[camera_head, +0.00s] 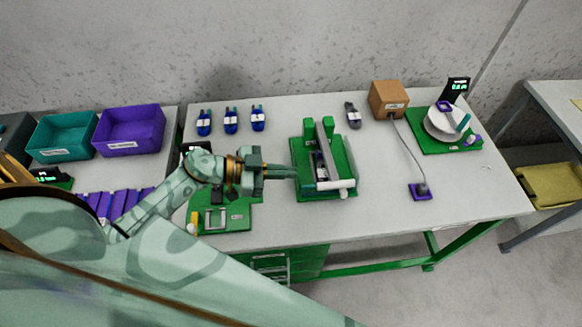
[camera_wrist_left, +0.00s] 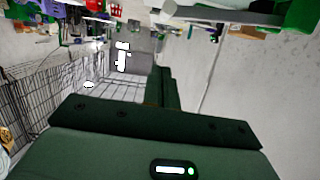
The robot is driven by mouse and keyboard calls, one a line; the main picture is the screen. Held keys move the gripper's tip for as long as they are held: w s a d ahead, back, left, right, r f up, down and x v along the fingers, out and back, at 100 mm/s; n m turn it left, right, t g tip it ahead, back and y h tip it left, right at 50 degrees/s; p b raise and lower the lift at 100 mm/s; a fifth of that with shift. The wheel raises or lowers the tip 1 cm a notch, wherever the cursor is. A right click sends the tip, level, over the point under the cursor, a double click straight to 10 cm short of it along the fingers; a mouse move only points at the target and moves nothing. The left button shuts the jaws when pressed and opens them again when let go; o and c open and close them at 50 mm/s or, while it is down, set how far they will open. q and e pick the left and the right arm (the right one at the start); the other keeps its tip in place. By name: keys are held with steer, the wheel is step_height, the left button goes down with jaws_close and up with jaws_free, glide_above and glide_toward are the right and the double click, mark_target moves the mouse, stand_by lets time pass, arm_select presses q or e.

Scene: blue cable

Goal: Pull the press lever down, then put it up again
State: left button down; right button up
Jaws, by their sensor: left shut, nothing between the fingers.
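The press (camera_head: 338,150) stands in the middle of the table, with a green base, green upright side pieces and a dark part between them. Its lever has a white bar (camera_head: 345,184) across the front, low near the base; I cannot tell its exact angle. My left gripper (camera_head: 294,173) is shut and empty, reaching in from the left with its fingertips at the press's left side. I cannot tell whether they touch it. In the left wrist view my gripper fingers (camera_wrist_left: 160,82) are together, and a white rounded end shows at the top. My right gripper is not in view.
A green fixture (camera_head: 240,218) lies below my left wrist. Several blue connectors (camera_head: 230,120) lie at the back left. A brown box (camera_head: 388,98), a cable end on a purple pad (camera_head: 421,191) and a green-based scale (camera_head: 440,122) are right. The table between press and pad is clear.

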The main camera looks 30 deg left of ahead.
arm_select(q)
glide_above(316, 188)
steer(key=shift+a+f+b, duration=0.25)
steer(key=shift+f+b, duration=0.1)
steer(key=shift+f, duration=0.55)
steer(key=f, duration=0.1)
steer(key=f+b, duration=0.1)
steer(key=shift+w+d+f, duration=0.2)
steer(key=shift+f, duration=0.15)
steer(key=shift+a+f+b, duration=0.1)
steer(key=shift+f+b, duration=0.35)
steer(key=shift+f, duration=0.25)
steer(key=shift+s+f+b, duration=0.15)
steer(key=shift+f+b, duration=0.05)
steer(key=shift+f, duration=0.6)
steer(key=shift+s+f+b, duration=0.1)
steer(key=shift+f+b, duration=0.05)
steer(key=shift+f, duration=0.65)
